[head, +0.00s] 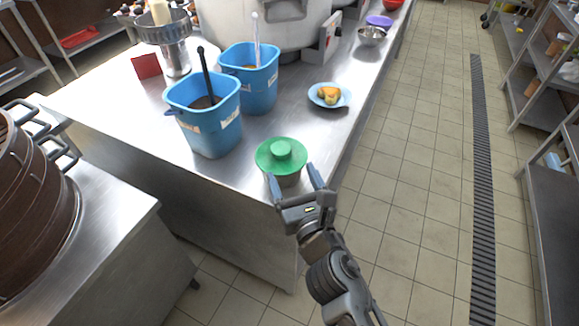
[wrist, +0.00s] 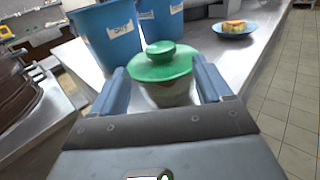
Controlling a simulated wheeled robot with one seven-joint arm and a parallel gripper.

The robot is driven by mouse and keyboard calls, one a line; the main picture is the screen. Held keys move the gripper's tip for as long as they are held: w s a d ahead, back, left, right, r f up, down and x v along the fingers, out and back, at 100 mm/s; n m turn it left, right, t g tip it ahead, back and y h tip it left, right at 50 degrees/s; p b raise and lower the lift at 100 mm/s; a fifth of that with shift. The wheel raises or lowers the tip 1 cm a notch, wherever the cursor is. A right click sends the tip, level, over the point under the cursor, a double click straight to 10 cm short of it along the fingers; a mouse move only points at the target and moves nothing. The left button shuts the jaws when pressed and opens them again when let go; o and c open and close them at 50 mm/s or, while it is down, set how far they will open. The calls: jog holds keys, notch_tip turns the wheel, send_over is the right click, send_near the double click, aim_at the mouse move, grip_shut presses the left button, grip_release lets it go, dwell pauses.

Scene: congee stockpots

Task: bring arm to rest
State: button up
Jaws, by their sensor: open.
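My gripper (head: 294,180) is open near the front corner of the steel counter. Its two fingers stand on either side of a small metal pot with a green lid (head: 281,154). In the wrist view the green lid (wrist: 162,62) shows beyond and between the spread fingers (wrist: 160,85). I cannot tell whether a finger touches the pot. The pot stands upright on the counter (head: 247,176), and its lower front is partly hidden by the gripper.
Two blue buckets (head: 207,128) (head: 251,90) with utensils stand behind the pot. A blue plate with food (head: 329,95) lies to the right. Stacked brown steamers (head: 38,200) stand at left. The tiled floor (head: 420,170) right of the counter is clear.

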jog(key=shift+s, duration=0.1)
dwell(0.4)
jog(key=s+d+f+m+g+h, duration=0.1)
jog(key=s+d+f+m, duration=0.1)
jog(key=s+d+m, duration=0.65)
jog(key=s+d+f+m+h, duration=0.2)
jog(key=s+d+m, duration=0.4)
jog(key=s+m, duration=0.55)
jog(key=s+d+r+m+h, duration=0.1)
jog(key=s+d+r+m, duration=0.2)
jog(key=s+m, duration=0.3)
jog(key=s+d+r+m+h, duration=0.1)
jog(key=s+d+r+m, duration=0.1)
jog(key=s+r+m, duration=0.3)
jog(key=s+d+r+m+g+h, duration=0.1)
jog(key=s+d+r+m, duration=0.2)
jog(key=s+m, duration=0.6)
jog(key=shift+s+d+r, duration=0.35)
jog(key=shift+r, duration=0.25)
